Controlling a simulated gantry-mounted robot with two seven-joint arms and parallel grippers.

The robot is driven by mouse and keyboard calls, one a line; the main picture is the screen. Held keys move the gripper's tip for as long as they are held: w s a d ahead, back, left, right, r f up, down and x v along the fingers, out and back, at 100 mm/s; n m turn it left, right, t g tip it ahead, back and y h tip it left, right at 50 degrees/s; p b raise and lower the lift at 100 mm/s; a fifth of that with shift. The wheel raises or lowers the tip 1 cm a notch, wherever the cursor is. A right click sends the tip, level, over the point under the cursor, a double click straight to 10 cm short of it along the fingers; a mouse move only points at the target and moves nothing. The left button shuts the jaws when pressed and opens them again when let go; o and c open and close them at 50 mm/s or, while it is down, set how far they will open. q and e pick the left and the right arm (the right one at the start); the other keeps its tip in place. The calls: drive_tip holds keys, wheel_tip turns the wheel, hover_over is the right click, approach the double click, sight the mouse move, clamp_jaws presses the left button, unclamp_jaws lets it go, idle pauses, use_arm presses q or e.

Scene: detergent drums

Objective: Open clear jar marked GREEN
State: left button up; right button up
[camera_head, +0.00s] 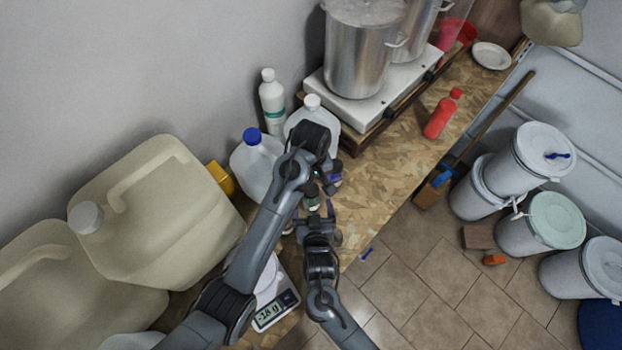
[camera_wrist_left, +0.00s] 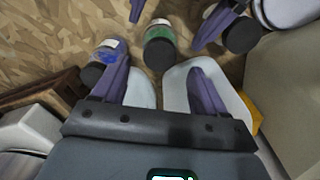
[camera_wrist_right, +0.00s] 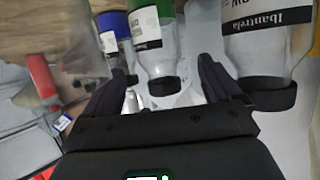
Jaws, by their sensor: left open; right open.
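The clear jar with green contents (camera_head: 312,198) stands on the wooden bench, its dark lid on. It also shows in the left wrist view (camera_wrist_left: 159,35) and the right wrist view (camera_wrist_right: 147,42). My right gripper (camera_head: 323,212) is open and close beside this jar; in its wrist view the jar shows between the two fingers, with no visible grip. My left gripper (camera_head: 325,183) is open above the jars, and in its wrist view the green jar lies ahead between its fingers. The grippers partly hide the jars in the head view.
A blue jar (camera_wrist_left: 107,52) and a jar whose label ends in "OW" (camera_wrist_right: 258,30) flank the green one. Clear jugs (camera_head: 256,170), a white bottle (camera_head: 271,100) and a scale (camera_head: 274,312) crowd nearby. Bare bench (camera_head: 385,185) lies to the right.

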use_arm(q)
drive_tip(key=shift+f, duration=0.15)
use_arm(e)
drive_tip(key=shift+v, duration=1.85)
drive_tip(key=shift+c, duration=0.4)
